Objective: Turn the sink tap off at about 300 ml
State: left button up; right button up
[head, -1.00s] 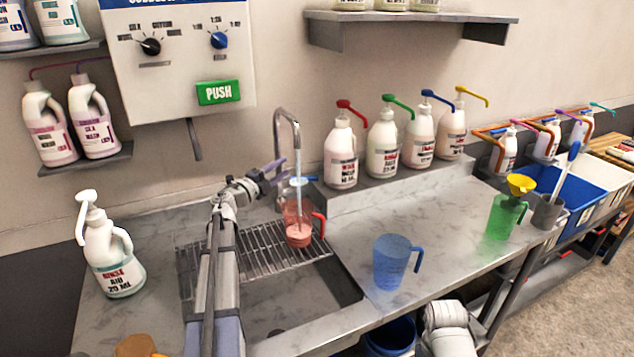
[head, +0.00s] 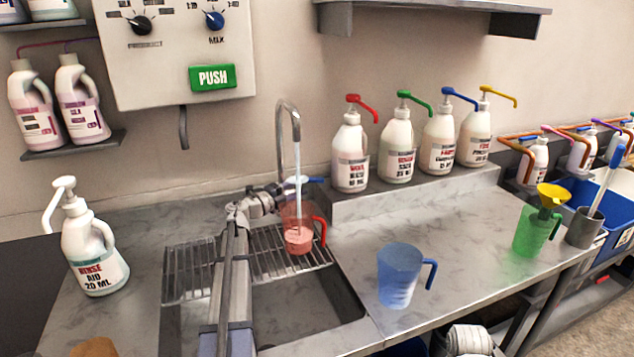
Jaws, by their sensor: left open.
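The chrome gooseneck tap (head: 284,112) is running, and a stream of water falls into the red jug (head: 290,214). The jug stands upright on the wire rack (head: 198,268) over the sink, its red handle to the right. Pinkish liquid fills roughly its lower half; I cannot read a mark. A blue tap lever (head: 315,180) shows just behind the jug's rim. My left gripper (head: 280,192) is open, just left of the jug and close to the tap's base; its fingertips are partly hidden. My right gripper is out of view.
A blue jug (head: 398,277) stands on the counter right of the sink. A green jug (head: 530,232) with a yellow funnel (head: 553,194) is further right. Pump bottles line the back ledge (head: 420,195). A rinse aid bottle (head: 92,250) stands at left. The counter between the jugs is clear.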

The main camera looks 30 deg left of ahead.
aim_at(313, 181)
pick_arm(q)
jog(key=x, duration=0.7)
grip_shut()
dwell(1.3)
